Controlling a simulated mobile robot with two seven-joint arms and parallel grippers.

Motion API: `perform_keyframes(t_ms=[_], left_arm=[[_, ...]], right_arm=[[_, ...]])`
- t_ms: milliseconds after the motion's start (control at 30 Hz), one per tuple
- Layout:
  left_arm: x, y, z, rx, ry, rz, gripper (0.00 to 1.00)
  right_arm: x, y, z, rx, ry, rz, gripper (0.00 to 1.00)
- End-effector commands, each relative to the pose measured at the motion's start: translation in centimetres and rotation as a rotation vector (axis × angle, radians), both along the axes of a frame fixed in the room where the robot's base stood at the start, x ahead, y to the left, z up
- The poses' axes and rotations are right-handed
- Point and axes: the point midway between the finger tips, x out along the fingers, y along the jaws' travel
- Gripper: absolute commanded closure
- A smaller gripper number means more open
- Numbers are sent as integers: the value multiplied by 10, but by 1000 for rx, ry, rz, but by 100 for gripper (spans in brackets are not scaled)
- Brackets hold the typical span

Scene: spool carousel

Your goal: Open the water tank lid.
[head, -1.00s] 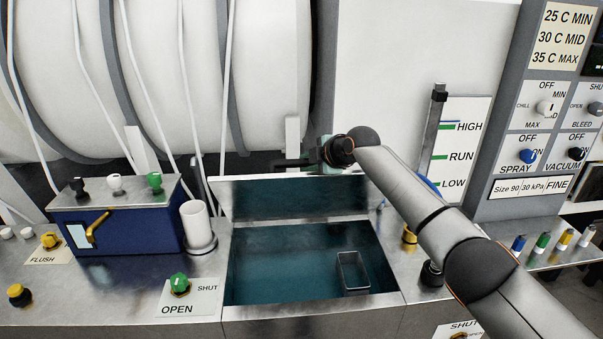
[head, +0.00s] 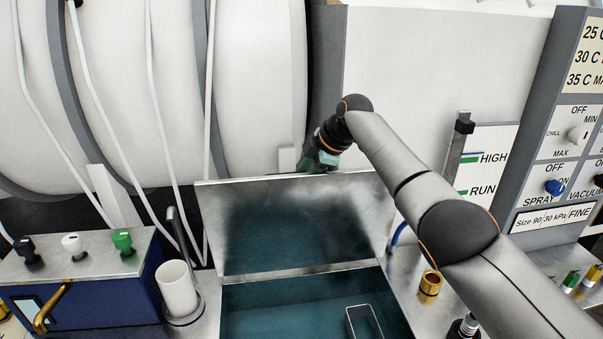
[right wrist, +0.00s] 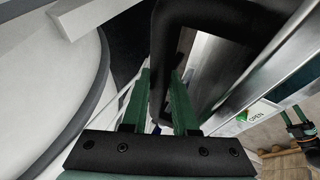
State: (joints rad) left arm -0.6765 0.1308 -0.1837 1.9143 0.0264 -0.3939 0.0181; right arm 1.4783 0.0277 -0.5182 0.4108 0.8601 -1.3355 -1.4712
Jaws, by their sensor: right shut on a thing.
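The water tank lid (head: 300,225) is a metal plate hinged at the back of the tank opening. In the head view it stands raised and steeply tilted, its underside facing me. The tank (head: 285,310) below is uncovered and shows dark teal water. My right gripper (head: 321,160) is behind the lid's top edge, which partly hides it. In the right wrist view its green fingers (right wrist: 162,85) are shut on the black lid handle (right wrist: 205,15), a thick bar running between them. My left gripper is not in view.
A small metal basket (head: 365,322) sits in the tank. A white cup (head: 178,288) and a blue box with knobs (head: 100,290) are at the left. A level gauge (head: 458,150) and control panel (head: 570,130) are at the right. Large white drums stand behind.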

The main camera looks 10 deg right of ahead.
Motion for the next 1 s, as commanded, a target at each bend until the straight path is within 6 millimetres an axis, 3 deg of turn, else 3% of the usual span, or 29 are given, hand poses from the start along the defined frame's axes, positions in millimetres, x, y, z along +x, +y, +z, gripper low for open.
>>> perform_keyframes(t_ms=[467,500,700,767,1000], left_arm=[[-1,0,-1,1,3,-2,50],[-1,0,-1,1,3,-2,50],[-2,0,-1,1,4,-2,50],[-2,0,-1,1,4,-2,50],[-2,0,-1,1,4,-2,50]], right_arm=[[-2,-1,-3,-1,16,-2,100],[-2,-1,-3,-2,16,-2,72],[-2,-1,-4,-2,17,-2,49],[-2,-1,-4,-2,17,-2,43],[-3,-1,-4,-3,18,-1,43]])
